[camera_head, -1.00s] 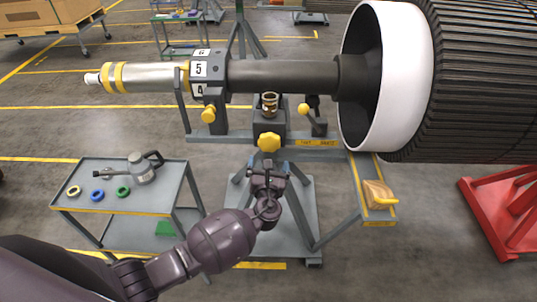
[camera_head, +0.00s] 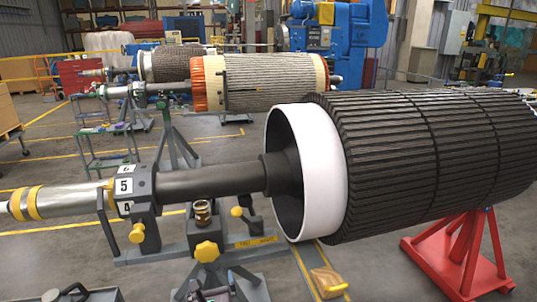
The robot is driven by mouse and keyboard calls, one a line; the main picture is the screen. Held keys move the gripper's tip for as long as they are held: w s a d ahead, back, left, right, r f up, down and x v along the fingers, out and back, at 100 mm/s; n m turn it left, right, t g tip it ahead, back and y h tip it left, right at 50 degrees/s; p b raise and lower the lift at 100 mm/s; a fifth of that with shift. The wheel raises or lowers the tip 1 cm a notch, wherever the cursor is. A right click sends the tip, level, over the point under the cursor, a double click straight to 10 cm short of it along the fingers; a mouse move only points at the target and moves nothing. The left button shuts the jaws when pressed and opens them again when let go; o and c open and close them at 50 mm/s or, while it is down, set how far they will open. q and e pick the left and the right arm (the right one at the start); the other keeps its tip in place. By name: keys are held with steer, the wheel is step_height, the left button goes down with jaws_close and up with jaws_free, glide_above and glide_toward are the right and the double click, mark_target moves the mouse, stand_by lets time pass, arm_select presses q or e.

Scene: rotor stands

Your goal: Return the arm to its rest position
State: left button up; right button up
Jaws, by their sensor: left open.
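My left gripper (camera_head: 208,292) shows only in part, at the bottom edge of the head view. It is open, just below the yellow star knob (camera_head: 207,252) of the rotor stand, and I see nothing between its fingers. Whether it touches the knob is not clear. The rest of the left arm is out of the picture. My right gripper is not in view. The rotor's dark shaft (camera_head: 210,184) lies across the stand, beside a block with numbered faces (camera_head: 134,190).
The large dark ribbed rotor (camera_head: 420,150) with its white ring (camera_head: 322,170) fills the right side. A red stand (camera_head: 465,250) is under it. A small brass-coloured part (camera_head: 203,212) sits on the grey stand. Open floor lies behind, with other rotors and a blue machine (camera_head: 345,35) beyond.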

arm_select(q)
steer(key=s+a+f+n+g+h, duration=0.1)
steer(key=s+a+n, duration=0.2)
steer(key=s+n, duration=0.6)
steer(key=s+a+f+n+g+h, duration=0.1)
steer(key=s+a+n, duration=0.3)
steer(key=s+n, duration=0.5)
steer(key=s+a+f+n+g+h, duration=0.2)
steer(key=s+a+f+n+g, duration=0.1)
steer(key=s+n, duration=0.6)
steer(key=a+n, duration=0.1)
steer(key=n, duration=0.3)
steer(key=shift+s, duration=0.15)
steer(key=shift+c, duration=0.2)
